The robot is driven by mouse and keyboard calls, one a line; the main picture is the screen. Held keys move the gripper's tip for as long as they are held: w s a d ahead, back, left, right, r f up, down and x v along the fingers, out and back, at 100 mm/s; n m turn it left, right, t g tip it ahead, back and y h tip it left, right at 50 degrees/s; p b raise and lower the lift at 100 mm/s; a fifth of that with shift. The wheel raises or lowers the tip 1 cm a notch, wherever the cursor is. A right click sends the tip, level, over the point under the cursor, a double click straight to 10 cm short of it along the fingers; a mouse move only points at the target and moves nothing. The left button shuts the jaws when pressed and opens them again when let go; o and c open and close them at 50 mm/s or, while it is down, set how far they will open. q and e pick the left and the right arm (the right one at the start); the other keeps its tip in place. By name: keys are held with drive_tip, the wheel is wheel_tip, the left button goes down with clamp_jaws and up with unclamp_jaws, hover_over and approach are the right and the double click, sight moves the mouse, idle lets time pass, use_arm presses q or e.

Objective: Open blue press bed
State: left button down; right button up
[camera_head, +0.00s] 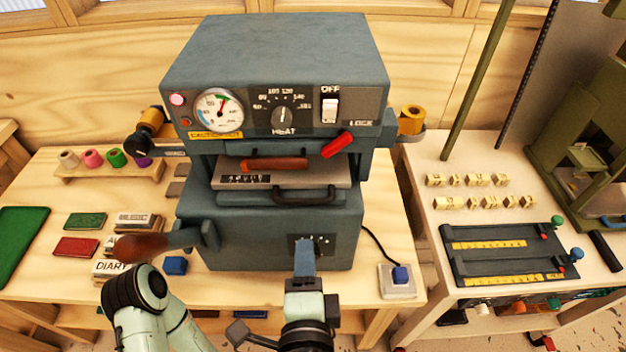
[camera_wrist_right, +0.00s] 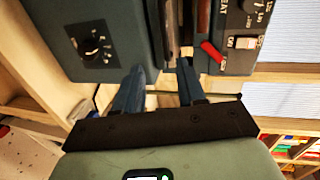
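The blue press (camera_head: 275,55) stands on the wooden table in the head view. Its pale bed plate (camera_head: 232,181) lies in the slot between the upper head and the lower body, with dark lettering on top. A black bar handle (camera_head: 308,196) is on the bed's front. My right gripper (camera_head: 304,250) is in front of the press's lower body, below the handle in the picture. In the right wrist view, its two blue fingers (camera_wrist_right: 160,75) are apart and nothing shows held between them. My left arm's bend shows at the lower left; its gripper is not visible.
A brown-handled lever (camera_head: 142,247) sticks out left of the press's lower body. A red lever (camera_head: 338,145) and an orange-brown handle (camera_head: 275,164) sit above the bed. A blue-button box (camera_head: 398,281) stands at right. Stamp blocks (camera_head: 138,222) lie at left.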

sight(308, 203)
drive_tip(key=shift+m, duration=0.3)
drive_tip(key=x, duration=0.8)
drive_tip(key=r+x, duration=0.1)
drive_tip(key=x, duration=0.3)
drive_tip(key=shift+w+d, duration=0.15)
drive_tip(key=shift+w, duration=0.05)
clamp_jaws()
